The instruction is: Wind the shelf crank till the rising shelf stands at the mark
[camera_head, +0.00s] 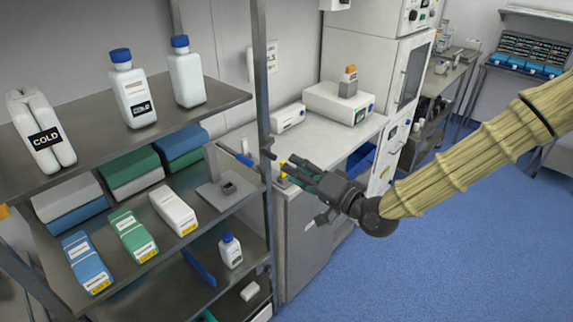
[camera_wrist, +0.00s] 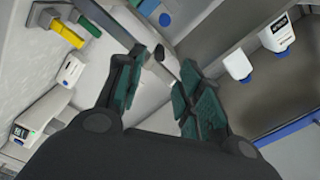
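My gripper (camera_head: 288,172) is beside the right front post of the shelving, pointing left. In the wrist view its two green-padded fingers (camera_wrist: 160,88) stand apart, so it is open. A blue bar (camera_head: 236,154) with a dark end by the post looks like the crank; I cannot tell for certain. In the wrist view a grey rod-like part (camera_wrist: 163,58) shows near the fingertips; contact is unclear. A small grey platform (camera_head: 208,192) with an upright and a dark block is at the right end of the middle shelf; it may be the rising shelf. I cannot make out the mark clearly.
The upper shelf (camera_head: 85,150) holds white bottles, two with blue caps, and a COLD pack. Several boxes (camera_head: 133,235) fill the middle shelf. The metal post (camera_head: 262,90) stands close to my fingers. A white counter (camera_head: 345,130) is behind; blue floor (camera_head: 430,270) is clear at right.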

